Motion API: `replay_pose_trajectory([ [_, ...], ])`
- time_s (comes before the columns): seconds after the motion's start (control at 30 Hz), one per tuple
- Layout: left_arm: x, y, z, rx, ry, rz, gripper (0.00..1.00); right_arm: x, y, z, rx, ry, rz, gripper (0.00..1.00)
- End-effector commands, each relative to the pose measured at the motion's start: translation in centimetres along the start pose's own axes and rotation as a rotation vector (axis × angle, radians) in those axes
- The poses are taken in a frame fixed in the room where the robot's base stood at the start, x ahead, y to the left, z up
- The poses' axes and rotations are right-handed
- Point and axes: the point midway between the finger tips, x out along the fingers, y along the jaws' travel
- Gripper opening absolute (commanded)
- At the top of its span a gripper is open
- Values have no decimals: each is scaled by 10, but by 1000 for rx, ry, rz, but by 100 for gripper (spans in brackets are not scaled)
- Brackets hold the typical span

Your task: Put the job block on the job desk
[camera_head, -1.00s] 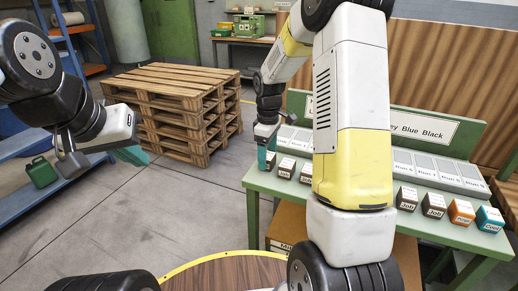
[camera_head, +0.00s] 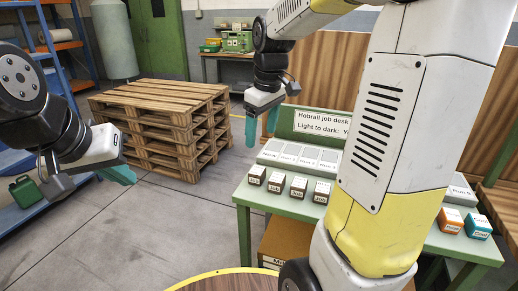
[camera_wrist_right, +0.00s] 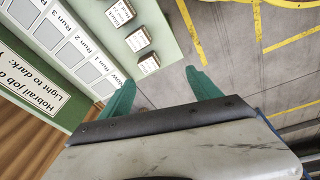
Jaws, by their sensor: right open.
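The job desk (camera_head: 263,204) is a green table with a sign reading "Hobrail job desk" (camera_head: 325,123) along its back. Three blocks also show in the right wrist view (camera_wrist_right: 138,39). My right gripper (camera_head: 262,126) is open and empty above the desk's left end, apart from the blocks; its teal fingers (camera_wrist_right: 161,92) are spread. My left gripper (camera_head: 119,172) hangs over the floor at left; its finger gap is unclear.
Pale run slots (camera_head: 305,155) line the desk behind the blocks. An orange block (camera_head: 450,217) and a teal block (camera_head: 478,223) stand at the right. A pallet stack (camera_head: 165,125) is behind left. My right arm hides the desk's middle. A round wooden top (camera_head: 230,284) is in front.

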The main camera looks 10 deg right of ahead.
Motion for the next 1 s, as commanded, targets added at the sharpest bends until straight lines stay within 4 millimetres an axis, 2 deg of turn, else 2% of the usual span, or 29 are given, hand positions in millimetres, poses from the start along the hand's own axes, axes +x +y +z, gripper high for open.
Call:
replay_pose_trajectory([
  [0.03,0,0,0,0,0,0,0,-17,-14,15,65,47,18,72],
  [0.2,0,0,0,0,0,0,0,-46,-58,58,302,195,37,72],
  [0.4,0,0,0,0,0,0,0,-54,-98,97,519,337,20,72],
  [0.6,0,0,0,0,0,0,0,-52,-113,112,610,396,1,72],
  [1.0,0,0,0,0,0,0,0,-51,-114,112,617,398,0,72],
])
